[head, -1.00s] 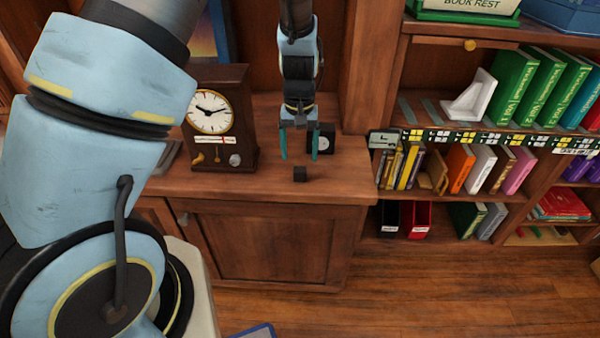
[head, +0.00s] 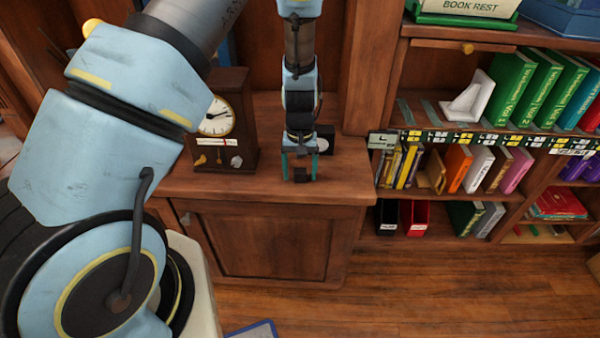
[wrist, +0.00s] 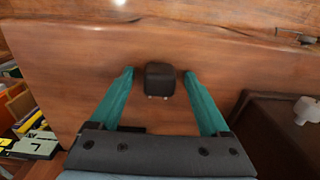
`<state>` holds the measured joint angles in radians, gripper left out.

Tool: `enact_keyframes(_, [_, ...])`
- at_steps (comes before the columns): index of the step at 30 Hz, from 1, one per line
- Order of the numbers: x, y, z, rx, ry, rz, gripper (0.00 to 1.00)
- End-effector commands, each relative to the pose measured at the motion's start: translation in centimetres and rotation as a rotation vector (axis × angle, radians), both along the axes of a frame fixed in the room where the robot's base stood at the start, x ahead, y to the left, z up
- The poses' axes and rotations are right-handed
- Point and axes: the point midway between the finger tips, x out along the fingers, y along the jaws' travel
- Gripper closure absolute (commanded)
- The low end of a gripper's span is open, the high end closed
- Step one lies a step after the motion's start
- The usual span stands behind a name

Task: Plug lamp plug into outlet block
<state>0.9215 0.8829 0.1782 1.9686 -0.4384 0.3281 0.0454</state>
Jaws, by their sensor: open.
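The lamp plug (wrist: 160,79) is a small black block lying on the wooden counter, with two short pale prongs showing on its near side in the wrist view. My gripper (wrist: 159,77) is open, its teal fingers on either side of the plug with a visible gap at each side. In the head view my gripper (head: 299,176) is low at the counter, and the plug (head: 300,178) shows as a dark patch between the fingers. The outlet block (head: 326,141), dark with a round white face, stands behind my gripper and is partly hidden by it.
A wooden clock (head: 226,120) stands on the counter left of my gripper. The counter's front edge (head: 270,201) is close to the plug. A bookcase with books (head: 465,165) stands to the right. Bare counter lies between the clock and my gripper.

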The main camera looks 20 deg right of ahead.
Motion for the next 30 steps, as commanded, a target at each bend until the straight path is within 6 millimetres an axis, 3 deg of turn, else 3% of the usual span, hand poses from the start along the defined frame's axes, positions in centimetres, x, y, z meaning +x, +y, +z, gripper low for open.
enact_keyframes(10, [0.03,-0.03,-0.06,0.0,-0.001,0.0,0.21])
enact_keyframes(30, [0.03,-0.03,-0.03,0.0,-0.001,-0.001,0.96])
